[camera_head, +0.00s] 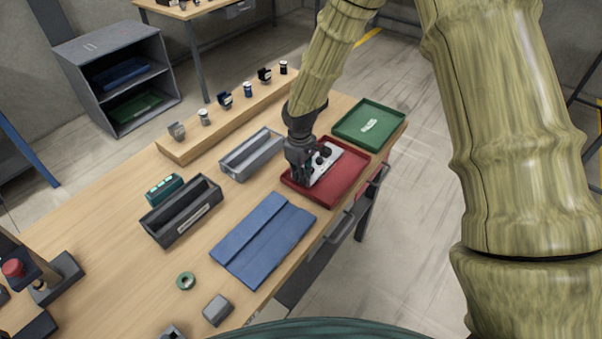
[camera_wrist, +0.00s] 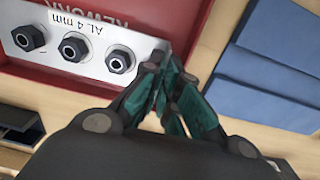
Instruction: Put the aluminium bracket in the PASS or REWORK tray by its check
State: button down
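The aluminium bracket is a pale plate marked "AL 4 mm" with several dark bolts or nuts on it. In the head view the bracket (camera_head: 327,160) is inside the red tray (camera_head: 334,195); the wrist view shows the bracket (camera_wrist: 100,38) close up, over the tray floor, partly covering the word REWORK. My gripper (camera_head: 304,180) is at the bracket's near left end. In the wrist view its fingertips (camera_wrist: 167,66) are close together at the plate's edge and appear to pinch it. Whether the plate touches the tray floor is unclear. The green tray (camera_head: 345,133) holds only a white label.
A folded blue mat (camera_head: 262,240) lies beside the red tray. Grey bin (camera_head: 252,155) and dark bin (camera_head: 180,212) stand to the left. A raised wooden strip (camera_head: 215,132) at the back carries several small parts. A green ring (camera_head: 186,281) and grey block (camera_head: 217,311) lie in front.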

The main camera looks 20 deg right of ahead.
jog(key=shift+s+f, duration=0.1)
jog(key=shift+f, duration=0.45)
jog(key=c, duration=1.9)
grip_release()
jog(key=shift+f, duration=0.15)
jog(key=shift+w+r, duration=0.2)
jog(key=shift+r, duration=0.7)
jog(key=r+b, duration=0.2)
jog(key=r, duration=0.4)
jog(key=r+b, duration=0.1)
jog(key=r, duration=0.4)
jog(key=shift+s+a+r+b, duration=0.15)
jog(key=shift+s+r+b, duration=0.05)
jog(key=shift+r+b, duration=0.2)
